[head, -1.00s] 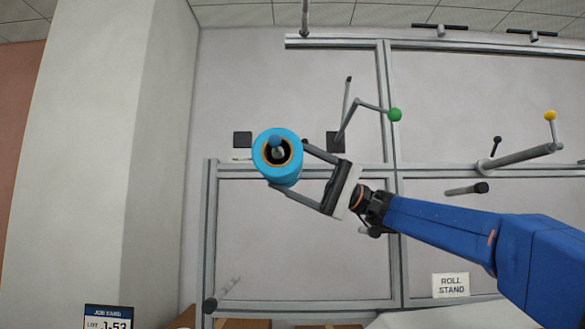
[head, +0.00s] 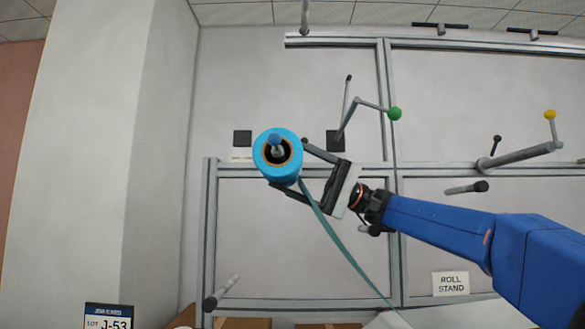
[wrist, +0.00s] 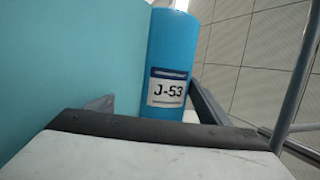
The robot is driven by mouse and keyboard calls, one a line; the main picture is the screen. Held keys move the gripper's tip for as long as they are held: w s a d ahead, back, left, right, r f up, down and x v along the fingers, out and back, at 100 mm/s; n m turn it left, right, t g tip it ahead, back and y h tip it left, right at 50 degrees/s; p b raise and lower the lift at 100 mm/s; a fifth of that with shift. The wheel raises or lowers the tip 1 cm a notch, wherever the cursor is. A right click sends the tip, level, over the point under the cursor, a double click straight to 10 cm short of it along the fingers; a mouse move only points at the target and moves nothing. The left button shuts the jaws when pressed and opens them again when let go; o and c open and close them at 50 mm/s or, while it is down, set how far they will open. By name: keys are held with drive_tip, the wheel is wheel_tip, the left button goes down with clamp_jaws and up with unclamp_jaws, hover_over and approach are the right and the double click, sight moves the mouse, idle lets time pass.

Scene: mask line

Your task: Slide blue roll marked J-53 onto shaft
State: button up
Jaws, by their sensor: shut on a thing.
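The blue roll (head: 290,178) faces the head camera end-on, with a tan core ring and dark hole. In the wrist view the roll (wrist: 182,45) carries a white J-53 label (wrist: 167,88). My gripper (head: 288,165) is shut on the roll from the right, one finger above and one below. A grey shaft end with a blue ball (head: 274,140) shows at the core hole, so the roll appears to be around it; depth is hidden. A teal strip (head: 340,243) runs from the roll down to the lower right; a teal surface (wrist: 70,60) fills the wrist view's left.
A green-balled arm (head: 395,114) stands right of the roll, and a yellow-balled shaft (head: 520,156) farther right. A bare peg (head: 222,292) is below left. A job card (head: 108,317) reads J-53. A grey frame (head: 209,240) stands behind.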

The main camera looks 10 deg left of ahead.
drive_tip(key=shift+f, duration=0.5)
idle(0.5)
drive_tip(key=o, duration=1.4)
drive_tip(key=shift+c, duration=0.2)
drive_tip(key=shift+r, duration=0.5)
drive_tip(key=shift+s, duration=0.25)
drive_tip(key=s+d, duration=0.2)
drive_tip(key=s, duration=0.8)
drive_tip(key=s+d, duration=0.3)
drive_tip(key=s, duration=0.8)
